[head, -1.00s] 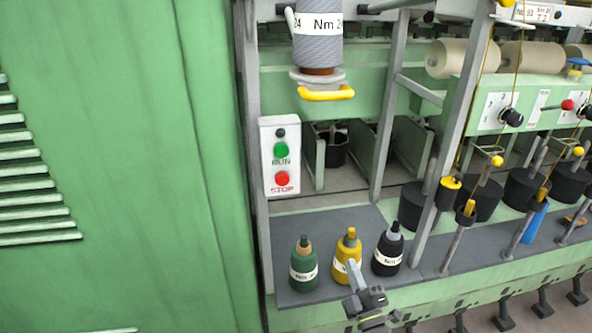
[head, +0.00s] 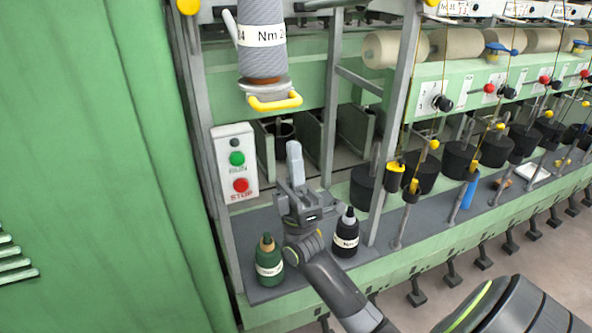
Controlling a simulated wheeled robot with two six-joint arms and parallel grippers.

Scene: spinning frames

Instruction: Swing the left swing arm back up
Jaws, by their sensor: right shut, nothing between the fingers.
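A grey yarn package (head: 262,45) marked Nm hangs at the upper left, with a curved yellow handle (head: 275,102) below it. This looks like the left swing arm, though its pivot is not clear. My right gripper (head: 293,148) is shut and empty, with its fingers pointing up. In the picture it is below the yellow handle and apart from it. It stands in front of the shelf, between the stop panel and a metal post. My left gripper is not in view.
A run/stop panel (head: 235,162) is on the left post. A green bottle-shaped cone (head: 268,262) and a black one (head: 346,234) stand on the dark shelf (head: 262,222). A slanted grey post (head: 396,120) rises to the right. A large green cabinet (head: 90,150) fills the left.

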